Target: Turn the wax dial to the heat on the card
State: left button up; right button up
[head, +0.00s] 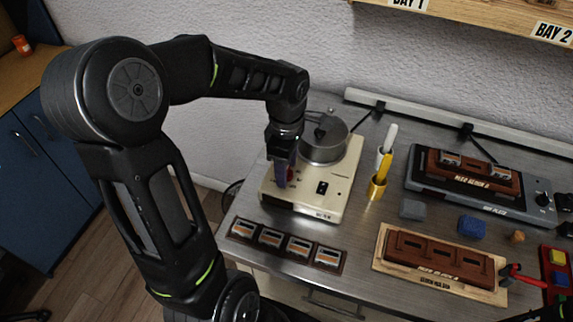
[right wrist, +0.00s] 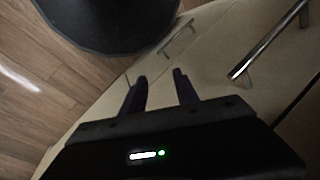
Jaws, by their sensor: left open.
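The cream wax heater (head: 339,187) stands at the back left of the metal bench, with a round lidded metal pot (head: 325,139) on it. Its dial (head: 291,174), of which a bit of red shows, is on the left of its top, mostly hidden by my left gripper (head: 284,177). That gripper points down with open fingers at the dial; I cannot tell whether they touch it. My right gripper (right wrist: 161,80) is open and empty in the right wrist view, over the floor and cabinet front. I cannot make out a heat card.
A brass cup (head: 377,189) with a yellow tool stands right of the heater. Labelled blocks (head: 286,244) lie along the front edge. A brown block in a wooden holder (head: 446,285), a blue sponge (head: 471,227) and a grey hot plate (head: 427,180) fill the right.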

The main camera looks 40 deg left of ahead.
pick_arm(q)
jog(key=shift+c, duration=0.2)
grip_shut()
dwell(0.4)
